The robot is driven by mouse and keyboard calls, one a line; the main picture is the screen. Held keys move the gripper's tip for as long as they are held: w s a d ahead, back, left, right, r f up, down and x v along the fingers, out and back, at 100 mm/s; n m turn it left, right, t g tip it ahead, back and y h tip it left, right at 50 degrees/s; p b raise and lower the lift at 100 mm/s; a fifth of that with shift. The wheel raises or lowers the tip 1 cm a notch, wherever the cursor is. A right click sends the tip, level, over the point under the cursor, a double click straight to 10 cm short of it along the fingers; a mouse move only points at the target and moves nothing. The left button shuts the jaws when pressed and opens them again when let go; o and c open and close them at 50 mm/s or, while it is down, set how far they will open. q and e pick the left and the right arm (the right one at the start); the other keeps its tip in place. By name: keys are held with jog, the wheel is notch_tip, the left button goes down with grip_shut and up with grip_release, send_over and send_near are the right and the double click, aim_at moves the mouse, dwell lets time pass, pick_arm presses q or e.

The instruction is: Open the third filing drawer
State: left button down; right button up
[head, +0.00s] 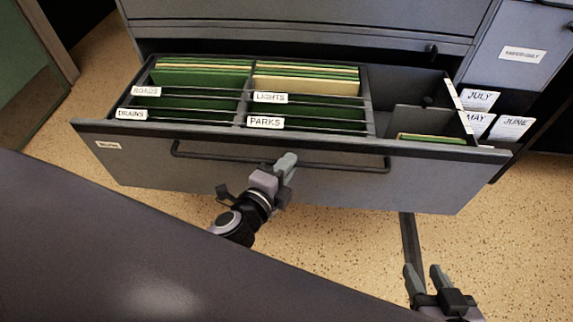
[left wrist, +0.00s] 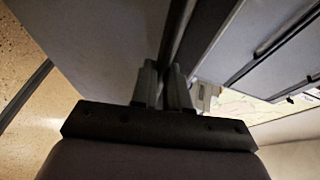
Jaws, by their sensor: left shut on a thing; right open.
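A grey filing drawer (head: 330,187) stands pulled out from its cabinet (head: 300,20). Green hanging folders (head: 200,75) with tabs reading ROADS, LIGHTS, DRAINS and PARKS are inside it. A long dark bar handle (head: 345,168) runs across its front. My left gripper (head: 287,165) is at the middle of the handle, shut on it. In the left wrist view the fingers of the left gripper (left wrist: 162,85) close around the dark bar (left wrist: 178,40). My right gripper (head: 427,278) is open and empty, low at the right, apart from the drawer.
A dark surface (head: 130,240) fills the lower left in front of the drawer. Cards reading JULY, MAY and JUNE (head: 510,127) are right of the drawer. A grey front labelled VEHICLES ONLY or similar (head: 522,54) is at the upper right. Speckled floor (head: 520,220) is clear at the right.

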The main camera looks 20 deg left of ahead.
pick_arm(q)
jog(key=c, duration=1.1)
grip_release()
jog(key=shift+v, duration=3.65)
pick_arm(e)
jog(key=shift+d+f, duration=0.1)
jog(key=shift+d, duration=0.05)
pick_arm(q)
jog(key=shift+f, duration=0.1)
pick_arm(e)
jog(key=shift+s, duration=0.1)
